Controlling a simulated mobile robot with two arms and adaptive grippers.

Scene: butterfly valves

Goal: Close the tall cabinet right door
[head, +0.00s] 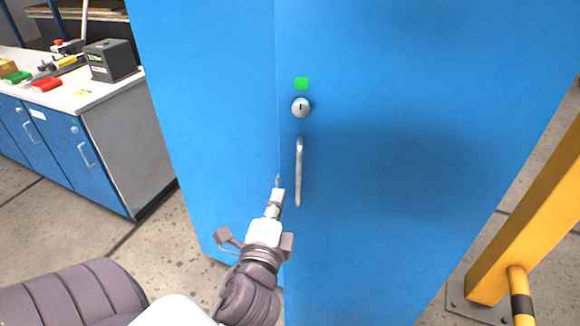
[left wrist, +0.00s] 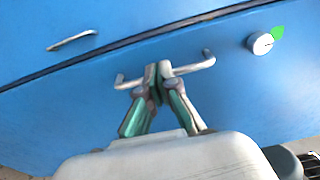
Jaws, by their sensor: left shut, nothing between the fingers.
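The tall blue cabinet fills the middle of the head view. Its right door (head: 400,150) carries a vertical metal handle (head: 299,170), a round lock (head: 301,107) and a green marker (head: 302,83). My left gripper (head: 277,188) is just left of this handle, near the door's left edge. In the left wrist view the shut, empty fingers (left wrist: 157,75) overlap the middle of the handle (left wrist: 195,68); whether they touch it or the door is unclear. A dark gap runs beside the door, with a second handle (left wrist: 73,41) beyond it. My right gripper is not in view.
A workbench (head: 105,95) with blue doors and several small items stands to the left. A yellow post (head: 530,220) stands on the floor at the right. Bare concrete floor shows between the bench and cabinet.

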